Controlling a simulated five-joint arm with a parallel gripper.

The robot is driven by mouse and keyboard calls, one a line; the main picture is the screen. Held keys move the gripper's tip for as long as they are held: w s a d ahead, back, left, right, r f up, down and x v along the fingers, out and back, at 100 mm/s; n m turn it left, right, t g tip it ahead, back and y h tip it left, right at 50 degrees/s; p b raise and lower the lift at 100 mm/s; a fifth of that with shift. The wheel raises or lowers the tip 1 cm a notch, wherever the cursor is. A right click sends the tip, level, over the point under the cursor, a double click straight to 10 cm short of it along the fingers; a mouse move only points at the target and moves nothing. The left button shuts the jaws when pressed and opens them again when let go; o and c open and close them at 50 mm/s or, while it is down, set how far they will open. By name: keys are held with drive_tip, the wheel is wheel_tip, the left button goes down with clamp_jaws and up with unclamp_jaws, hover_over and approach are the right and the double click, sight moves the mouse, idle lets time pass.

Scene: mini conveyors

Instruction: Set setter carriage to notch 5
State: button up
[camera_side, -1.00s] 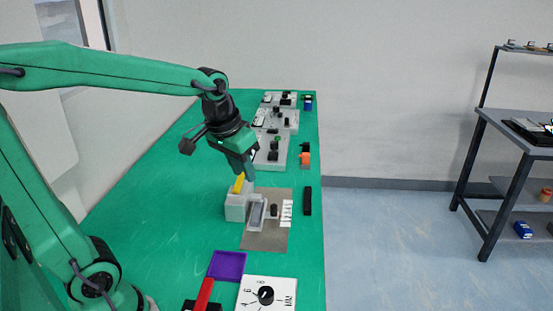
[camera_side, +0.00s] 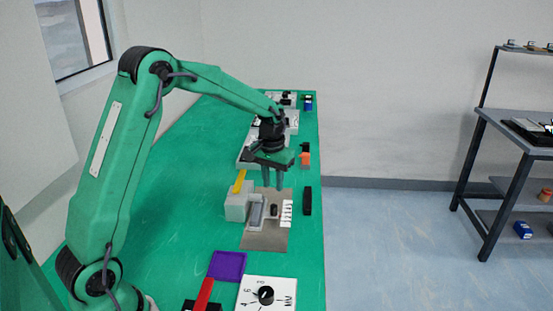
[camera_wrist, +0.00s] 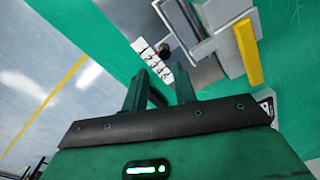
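The setter (camera_side: 256,216) is a pale grey block with a slotted channel on a brown-grey plate, with a yellow bar (camera_side: 239,182) on its left. Its carriage seems to be the small dark knob (camera_side: 274,210), also seen in the wrist view (camera_wrist: 165,52). The knob is beside a white number strip (camera_side: 286,214), which reads 1 to 5 in the wrist view (camera_wrist: 155,62). It looks nearer the low numbers, but I cannot tell the exact notch. My gripper (camera_side: 272,184) points down, just beyond and above the knob. Its two fingers (camera_wrist: 160,80) are apart and empty.
A black bar (camera_side: 308,201) lies right of the plate. An orange-and-black item (camera_side: 305,156) and pale panels with dark knobs (camera_side: 248,152) stand behind. A purple tray (camera_side: 228,265), a red-handled item (camera_side: 203,294) and a white dial panel (camera_side: 265,294) are in front. The left of the green table is clear.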

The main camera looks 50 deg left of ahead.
sight(274, 206)
drive_tip(key=shift+w+a+f, duration=0.3)
drive_tip(key=shift+f, duration=0.35)
drive_tip(key=shift+w+a+f, duration=0.25)
drive_tip(key=shift+w+f, duration=0.05)
drive_tip(key=shift+f, duration=0.35)
drive_tip(key=shift+f, duration=3.9)
clamp_jaws()
